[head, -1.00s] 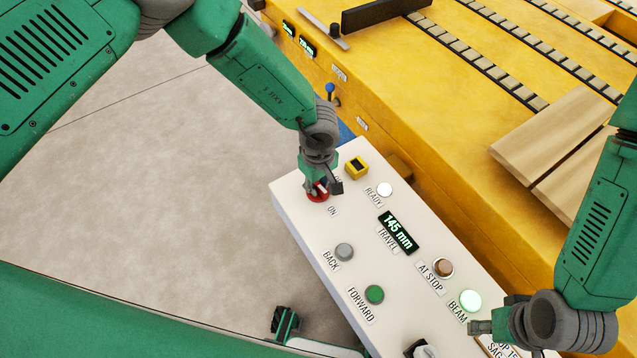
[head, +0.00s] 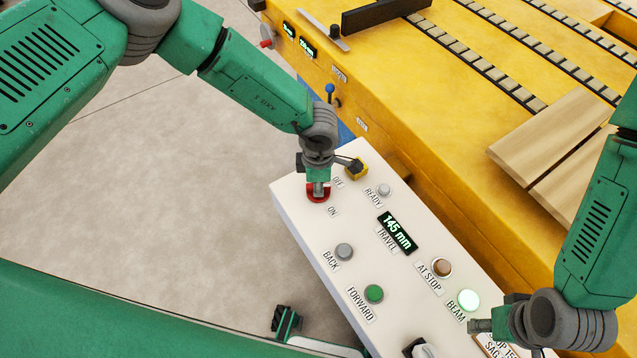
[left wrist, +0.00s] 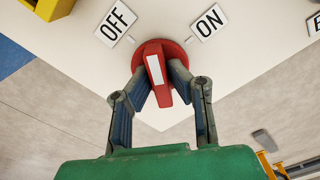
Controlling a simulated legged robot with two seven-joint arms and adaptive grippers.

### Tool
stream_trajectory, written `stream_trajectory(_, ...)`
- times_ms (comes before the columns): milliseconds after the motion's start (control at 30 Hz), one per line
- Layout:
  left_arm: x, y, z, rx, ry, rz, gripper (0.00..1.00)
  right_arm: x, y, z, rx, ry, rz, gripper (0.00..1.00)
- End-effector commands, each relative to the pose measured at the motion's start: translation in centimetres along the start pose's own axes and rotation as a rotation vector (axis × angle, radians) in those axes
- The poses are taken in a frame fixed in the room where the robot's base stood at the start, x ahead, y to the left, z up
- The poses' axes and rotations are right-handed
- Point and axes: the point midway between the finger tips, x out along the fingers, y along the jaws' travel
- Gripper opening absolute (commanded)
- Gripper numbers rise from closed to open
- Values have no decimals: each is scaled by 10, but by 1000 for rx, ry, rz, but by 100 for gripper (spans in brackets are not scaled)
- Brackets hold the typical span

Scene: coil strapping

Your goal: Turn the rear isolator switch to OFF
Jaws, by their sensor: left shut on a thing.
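The rear isolator switch (head: 318,196) is a red rotary knob on the far end of the white control panel, with OFF and ON labels beside it. In the left wrist view, the red knob (left wrist: 156,72) has a white stripe pointing between the OFF label (left wrist: 115,22) and the ON label (left wrist: 209,22), tilted slightly toward OFF. My left gripper (head: 318,187) is over the switch, its two fingers shut on the knob's handle from both sides. My right gripper (head: 480,327) is near the panel's near end by the BEAM lamp; its finger opening is unclear.
The white panel (head: 300,208) also carries a yellow-framed part (head: 357,169), a grey READY lamp (head: 384,191), a travel display (head: 397,233) reading 145 mm, BACK and FORWARD buttons, and a lit BEAM lamp (head: 468,300). The yellow machine (head: 430,90) stands alongside. Open floor lies left.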

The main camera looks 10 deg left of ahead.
Motion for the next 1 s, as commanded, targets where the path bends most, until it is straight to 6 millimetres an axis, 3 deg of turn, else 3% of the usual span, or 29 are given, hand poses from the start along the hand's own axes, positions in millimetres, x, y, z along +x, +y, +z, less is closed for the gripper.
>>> stream_trajectory(500,-3,4,1,-425,-5,7,0,-9,0,0,0,0,0,40)
stream_trajectory(1000,-3,5,2,-572,-7,7,0,-12,0,-1,0,0,0,40)
